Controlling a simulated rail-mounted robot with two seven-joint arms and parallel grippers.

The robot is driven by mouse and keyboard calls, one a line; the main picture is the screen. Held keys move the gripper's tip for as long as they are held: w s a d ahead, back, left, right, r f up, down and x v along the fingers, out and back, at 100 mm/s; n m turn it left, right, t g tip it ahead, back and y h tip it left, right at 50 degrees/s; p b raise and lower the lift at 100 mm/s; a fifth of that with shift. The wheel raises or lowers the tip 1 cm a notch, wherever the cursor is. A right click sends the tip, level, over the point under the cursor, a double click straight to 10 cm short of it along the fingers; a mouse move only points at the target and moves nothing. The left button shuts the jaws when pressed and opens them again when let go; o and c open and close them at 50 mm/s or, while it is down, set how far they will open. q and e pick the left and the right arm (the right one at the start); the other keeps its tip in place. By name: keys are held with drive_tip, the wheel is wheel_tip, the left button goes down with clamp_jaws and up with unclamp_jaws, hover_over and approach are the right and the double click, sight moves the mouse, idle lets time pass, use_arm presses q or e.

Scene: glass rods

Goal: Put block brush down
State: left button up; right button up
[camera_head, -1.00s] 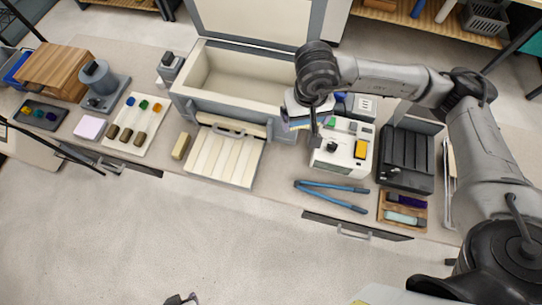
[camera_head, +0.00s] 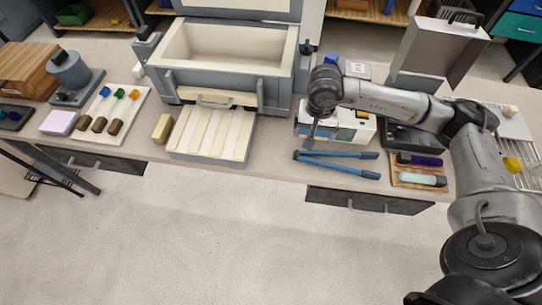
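My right gripper (camera_head: 311,132) hangs below its wrist in front of the cream device, over the counter and just behind the blue-handled tongs. It is small and seen edge-on, so I cannot tell its opening or whether it holds anything. No brush shows clearly in its fingers. A tan block (camera_head: 162,128), which may be the block brush, lies on the counter left of the ribbed cream tray (camera_head: 212,135), well away from the gripper. My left gripper is out of view.
The blue tongs (camera_head: 340,155) lie near the front edge. The cream device (camera_head: 303,131) stands behind them, partly hidden by my arm. A wooden tray (camera_head: 400,177) holds a purple and a pale green bar. A large open cream-lined box (camera_head: 270,90) stands at the back.

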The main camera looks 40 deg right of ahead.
hover_over(273, 149)
wheel_tip(273, 149, down, 7)
drive_tip(key=shift+a+p, duration=0.15)
drive_tip(key=shift+p, duration=0.15)
drive_tip(key=shift+f, duration=2)
drive_tip(key=shift+f, duration=0.1)
